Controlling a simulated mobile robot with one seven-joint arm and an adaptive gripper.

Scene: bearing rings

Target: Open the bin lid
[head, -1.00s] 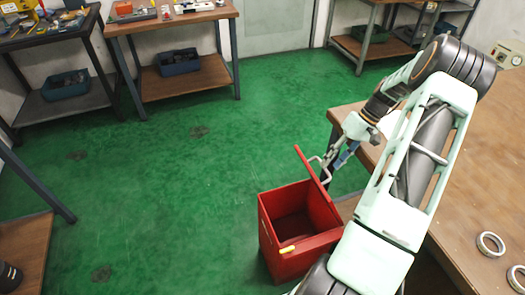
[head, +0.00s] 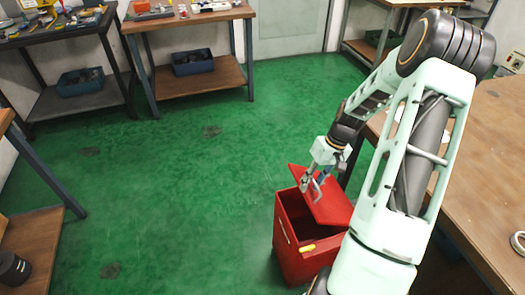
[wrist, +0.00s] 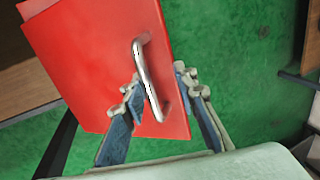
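The red bin (head: 297,262) stands on the green floor, left of the wooden bench. Its red lid (head: 328,203) is tilted, partly raised over the opening, and the dark inside shows at the left. My gripper (head: 310,184) is at the lid's outer face, by the handle. In the wrist view the lid (wrist: 95,65) fills the upper left, and its metal handle (wrist: 148,80) lies between the fingers of my gripper (wrist: 160,92). The fingers are apart, with a gap visible to the right of the handle; the left finger looks close to it.
The wooden bench (head: 470,180) stands close at the right, with a metal ring (head: 518,243) on it. Workbenches with blue bins (head: 192,62) stand at the back. The green floor (head: 180,200) left of the bin is clear.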

